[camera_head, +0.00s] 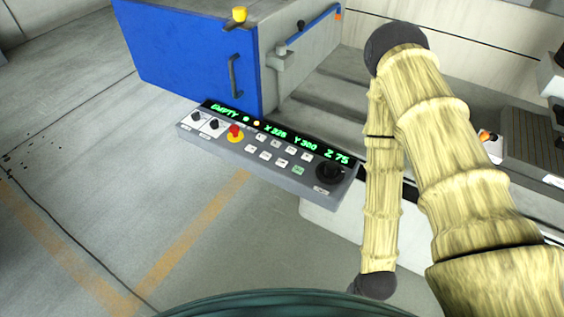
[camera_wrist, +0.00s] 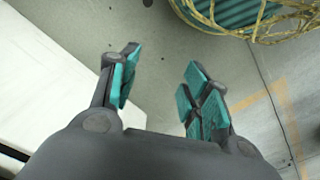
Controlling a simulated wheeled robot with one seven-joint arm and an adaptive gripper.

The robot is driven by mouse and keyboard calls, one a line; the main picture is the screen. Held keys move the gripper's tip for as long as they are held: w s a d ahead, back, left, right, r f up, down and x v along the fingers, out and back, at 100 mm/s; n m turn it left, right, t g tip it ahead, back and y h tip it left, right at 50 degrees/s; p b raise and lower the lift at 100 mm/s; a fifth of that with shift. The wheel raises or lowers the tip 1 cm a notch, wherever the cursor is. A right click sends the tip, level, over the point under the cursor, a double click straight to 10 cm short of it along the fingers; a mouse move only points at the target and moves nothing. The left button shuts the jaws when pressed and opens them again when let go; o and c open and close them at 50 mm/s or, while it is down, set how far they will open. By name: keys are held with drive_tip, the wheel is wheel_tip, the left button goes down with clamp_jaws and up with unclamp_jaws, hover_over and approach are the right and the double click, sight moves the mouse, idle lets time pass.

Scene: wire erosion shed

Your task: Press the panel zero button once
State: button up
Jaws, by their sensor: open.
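The control panel (camera_head: 290,180) is a grey box with a black display strip reading EMPTY, X, Y and Z values in green. It carries two rows of small pale buttons (camera_head: 277,155), a red stop knob on yellow (camera_head: 235,133), two dark switches at the left and a round black knob (camera_head: 329,172) at the right. The button labels are too small for me to tell which is the zero button. My gripper (camera_wrist: 161,86) is open and empty in the wrist view, above bare floor. The panel is not in the wrist view.
A blue door (camera_head: 190,50) with a grey handle stands behind the panel's left end. The grey machine body (camera_head: 300,55) is beside it. My arm covers the area right of the panel. Floor (camera_head: 120,190) in front is clear. A white surface (camera_wrist: 40,105) lies left of my gripper.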

clamp_jaws()
idle(1.2)
